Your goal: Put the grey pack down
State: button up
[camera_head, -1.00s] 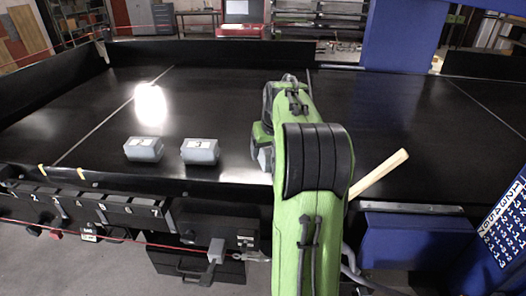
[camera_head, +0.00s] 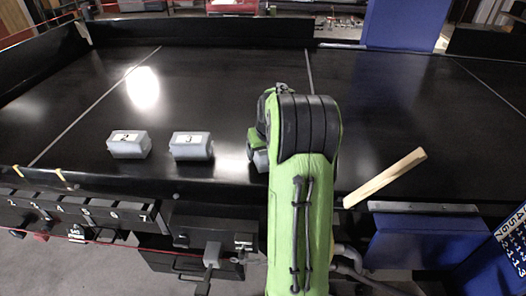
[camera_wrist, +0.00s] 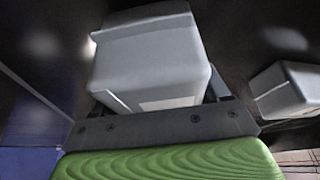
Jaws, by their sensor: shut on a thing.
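A grey pack (camera_wrist: 150,62) fills the middle of the wrist view, held between the fingers of my gripper (camera_wrist: 160,98). In the head view only a small part of this pack (camera_head: 261,160) shows beside my green arm, low over or on the black conveyor (camera_head: 220,90); I cannot tell whether it touches the belt. My arm hides most of the gripper (camera_head: 258,148) there. Two more grey packs stand on the belt to the left, one labelled 2 (camera_head: 129,149) and one labelled 3 (camera_head: 192,151). A neighbouring grey pack (camera_wrist: 288,92) shows at the right of the wrist view.
A wooden stick (camera_head: 386,178) lies at the front edge, right of my arm. Numbered black slots (camera_head: 85,213) line the front left. A blue post (camera_head: 405,22) stands behind the belt. The belt behind the packs is clear.

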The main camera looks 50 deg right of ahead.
jog(key=shift+f, duration=0.25)
jog(key=o, duration=1.5)
jog(key=shift+s, duration=0.1)
